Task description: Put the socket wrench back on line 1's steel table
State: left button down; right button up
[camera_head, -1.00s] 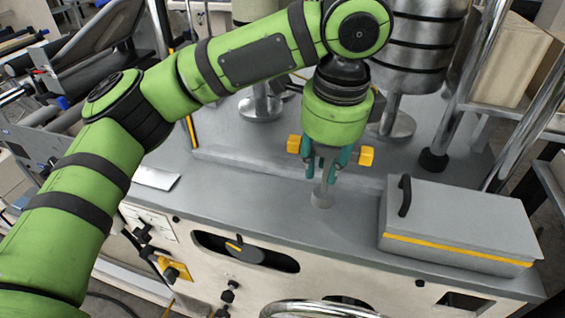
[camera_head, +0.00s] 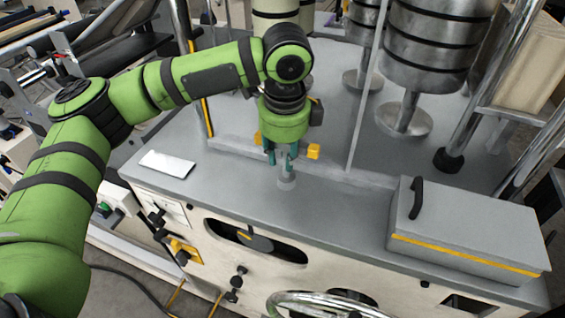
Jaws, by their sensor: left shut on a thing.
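My left gripper (camera_head: 281,160) points down over the front part of the grey steel table (camera_head: 345,215). Its teal fingers are shut on the socket wrench (camera_head: 286,181), a small grey piece showing below the fingertips. The wrench hangs upright and most of it is hidden by the fingers. Its low end is at or just above the tabletop; I cannot tell whether it touches. My right gripper is not in view.
A grey lidded box (camera_head: 465,228) with a black handle stands on the right of the table. A white card (camera_head: 167,163) lies on the left. Metal rollers (camera_head: 430,50) and posts stand behind. The tabletop between card and box is mostly clear.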

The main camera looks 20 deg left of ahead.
aim_at(282, 176)
pick_arm(q)
jog(key=shift+f+p, duration=0.3)
jog(key=shift+f, duration=1.4)
jog(key=c, duration=1)
grip_release()
jog(key=shift+f, duration=0.15)
jog(key=shift+o, duration=0.2)
jog(key=shift+r, duration=0.4)
notch_tip(282, 176, up, 12)
jog(key=s+b, duration=0.1)
jog(key=shift+s+d+f+b, duration=0.2)
jog(key=shift+d+f+b, duration=0.05)
jog(key=shift+d+b, duration=0.15)
jog(key=shift+f, duration=0.15)
